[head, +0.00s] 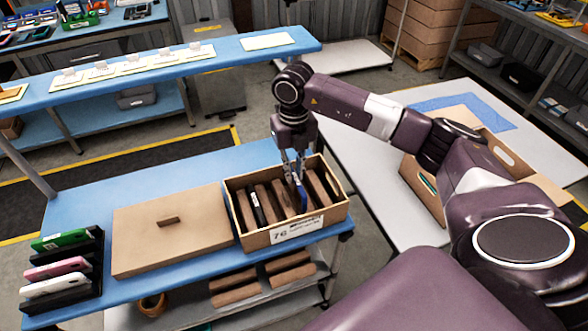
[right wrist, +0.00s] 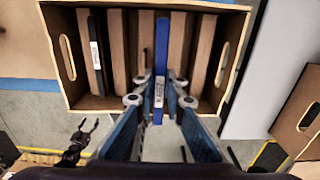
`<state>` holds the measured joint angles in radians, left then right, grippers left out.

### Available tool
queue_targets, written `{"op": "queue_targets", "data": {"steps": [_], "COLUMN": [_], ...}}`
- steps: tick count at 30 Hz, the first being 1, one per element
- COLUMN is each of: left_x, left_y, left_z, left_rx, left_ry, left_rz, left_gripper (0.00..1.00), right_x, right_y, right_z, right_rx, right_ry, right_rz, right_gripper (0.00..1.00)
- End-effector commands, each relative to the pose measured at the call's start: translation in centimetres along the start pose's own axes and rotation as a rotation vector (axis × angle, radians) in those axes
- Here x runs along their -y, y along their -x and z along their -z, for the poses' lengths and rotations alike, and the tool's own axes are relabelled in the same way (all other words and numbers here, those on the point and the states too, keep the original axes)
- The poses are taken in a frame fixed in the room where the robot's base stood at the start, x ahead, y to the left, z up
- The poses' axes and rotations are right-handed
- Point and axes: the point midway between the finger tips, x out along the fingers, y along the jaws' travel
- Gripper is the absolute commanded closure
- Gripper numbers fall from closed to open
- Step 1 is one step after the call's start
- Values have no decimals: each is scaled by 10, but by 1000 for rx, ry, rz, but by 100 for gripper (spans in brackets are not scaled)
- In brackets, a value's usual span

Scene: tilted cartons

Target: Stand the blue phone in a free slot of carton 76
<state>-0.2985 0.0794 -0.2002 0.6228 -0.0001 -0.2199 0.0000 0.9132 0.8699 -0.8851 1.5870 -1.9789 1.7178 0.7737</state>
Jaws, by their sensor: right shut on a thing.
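Carton 76 (head: 336,211) is an open brown box with several brown dividers, on the blue table. It fills the top of the right wrist view (right wrist: 71,88). My right gripper (head: 294,172) points down over it, shut on the blue phone (head: 302,194). In the right wrist view the phone (right wrist: 161,50) is edge-on between two dividers, with a white label between my fingertips (right wrist: 158,90). Its lower end is hidden, so I cannot tell how deep it is. A black phone (right wrist: 96,45) stands in a slot further left. My left gripper (right wrist: 84,135) hangs low, fingertips apart.
A brown lid (head: 170,238) with a handle lies left of the carton. A black rack (head: 80,292) with green, pink and white phones stands at far left. Another carton (head: 421,184) is on the white table at right. A blue shelf (head: 180,62) spans behind.

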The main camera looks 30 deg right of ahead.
Motion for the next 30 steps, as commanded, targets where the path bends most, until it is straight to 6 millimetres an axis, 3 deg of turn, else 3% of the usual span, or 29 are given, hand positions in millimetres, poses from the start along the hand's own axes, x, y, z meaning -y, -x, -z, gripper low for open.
{"op": "queue_targets", "data": {"steps": [21, 30], "left_x": [0, 0], "left_y": [-38, -47], "left_z": [-7, -8], "left_rx": [6, 6], "left_ry": [0, 0], "left_rz": [0, 0], "left_gripper": [40, 40], "right_x": [0, 0], "right_y": [-54, -65], "right_z": [0, 0], "right_rx": [-1, 0], "right_ry": [0, 0], "right_rz": [0, 0], "right_gripper": [100, 100]}}
